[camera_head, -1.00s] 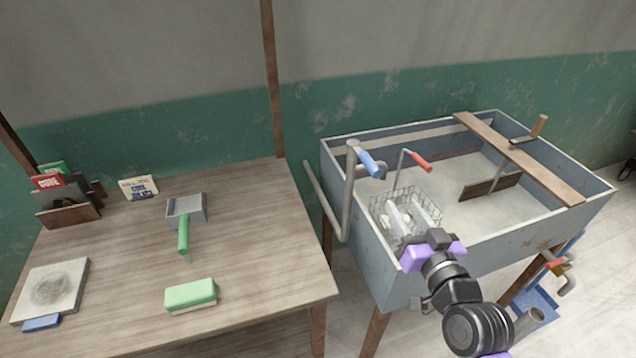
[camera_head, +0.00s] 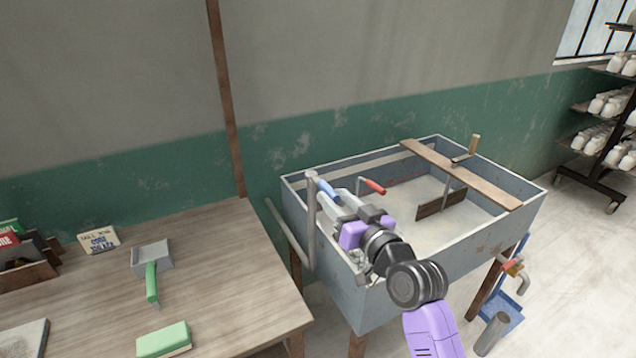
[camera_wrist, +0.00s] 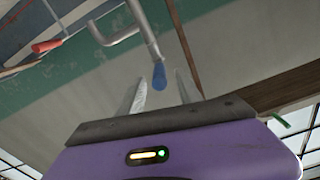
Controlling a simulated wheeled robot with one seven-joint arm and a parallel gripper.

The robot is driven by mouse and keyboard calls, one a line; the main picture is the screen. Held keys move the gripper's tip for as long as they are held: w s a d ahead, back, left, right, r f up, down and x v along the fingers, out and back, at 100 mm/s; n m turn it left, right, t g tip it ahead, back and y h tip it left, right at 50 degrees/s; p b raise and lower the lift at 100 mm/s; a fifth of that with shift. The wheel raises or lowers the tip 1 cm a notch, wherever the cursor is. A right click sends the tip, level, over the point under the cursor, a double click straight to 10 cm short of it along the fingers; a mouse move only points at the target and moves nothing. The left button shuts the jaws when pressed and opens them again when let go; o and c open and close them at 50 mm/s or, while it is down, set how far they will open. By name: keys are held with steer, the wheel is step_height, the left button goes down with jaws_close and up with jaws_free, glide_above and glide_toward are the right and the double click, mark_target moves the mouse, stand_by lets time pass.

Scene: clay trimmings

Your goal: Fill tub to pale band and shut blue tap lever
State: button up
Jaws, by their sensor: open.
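The grey-blue tub (camera_head: 455,258) stands on wooden legs, with a pale band (camera_head: 372,164) along its inner back wall. I see its pale inside, but cannot tell the water level. The blue tap lever (camera_head: 327,189) tops a grey pipe at the tub's left end. My gripper (camera_head: 333,198) is open over that end, its fingers pointing at the blue lever. In the wrist view the blue lever (camera_wrist: 158,76) appears between the fingertips, with gaps on both sides. I cannot tell its exact depth. My gripper hides most of the wire basket.
A wooden plank (camera_head: 460,175) crosses the tub, with a paddle (camera_head: 442,205) hanging below. A red-handled drain valve (camera_head: 508,266) is at the front right. A wooden table (camera_head: 215,265) stands left.

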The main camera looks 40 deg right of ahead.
mark_target(322, 184)
steer(key=p+x, duration=0.1)
steer(key=x, duration=0.6)
steer(key=shift+w, duration=0.1)
steer(key=shift+d, duration=0.1)
jaws_close()
steer(key=shift+f, duration=0.1)
stand_by(1.1)
